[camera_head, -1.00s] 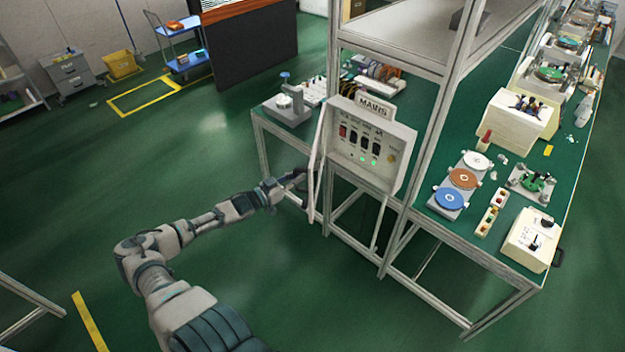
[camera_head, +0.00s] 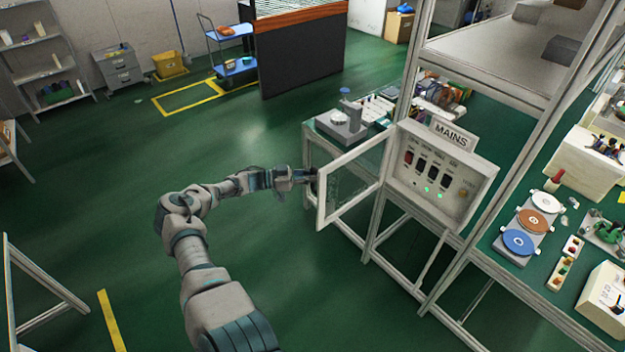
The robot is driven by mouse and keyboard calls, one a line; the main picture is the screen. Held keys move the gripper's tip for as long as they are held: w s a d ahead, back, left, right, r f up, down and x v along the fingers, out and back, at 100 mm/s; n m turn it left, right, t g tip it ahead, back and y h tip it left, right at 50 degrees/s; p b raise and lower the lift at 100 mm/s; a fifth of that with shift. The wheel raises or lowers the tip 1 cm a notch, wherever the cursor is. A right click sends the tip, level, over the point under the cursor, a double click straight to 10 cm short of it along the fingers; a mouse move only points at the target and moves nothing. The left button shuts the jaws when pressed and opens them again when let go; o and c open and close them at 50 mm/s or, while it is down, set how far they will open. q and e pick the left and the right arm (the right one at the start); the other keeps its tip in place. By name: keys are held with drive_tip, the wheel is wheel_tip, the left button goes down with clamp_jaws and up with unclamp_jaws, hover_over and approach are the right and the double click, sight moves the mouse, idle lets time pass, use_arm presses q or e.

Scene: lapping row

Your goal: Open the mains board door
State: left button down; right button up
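The mains board (camera_head: 464,192) is a pale box under a "MAINS" sign (camera_head: 450,134), fixed to the bench frame. Its row of dark switches and green lights shows uncovered. Its door (camera_head: 352,182), a white frame with a clear pane, stands swung out to the left of the box. My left gripper (camera_head: 308,177) is at the door's outer left edge. The fingers are small and partly hidden by the door edge, so I cannot tell whether they are open, shut or touching it. My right gripper is not in view.
A bench (camera_head: 556,298) with coloured discs and small devices stands at the right. A metal frame (camera_head: 30,290) stands at the lower left. The green floor (camera_head: 130,220) left of the door is clear. A blue trolley (camera_head: 236,66) stands farther back.

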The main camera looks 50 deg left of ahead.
use_arm(q)
drive_tip(key=shift+a, duration=0.15)
idle(0.3)
drive_tip(key=c, duration=1.1)
unclamp_jaws()
drive_tip(key=shift+w+a+f, duration=0.1)
drive_tip(key=shift+c, duration=0.2)
drive_tip(key=v, duration=1.2)
drive_tip(key=shift+a+f, duration=0.1)
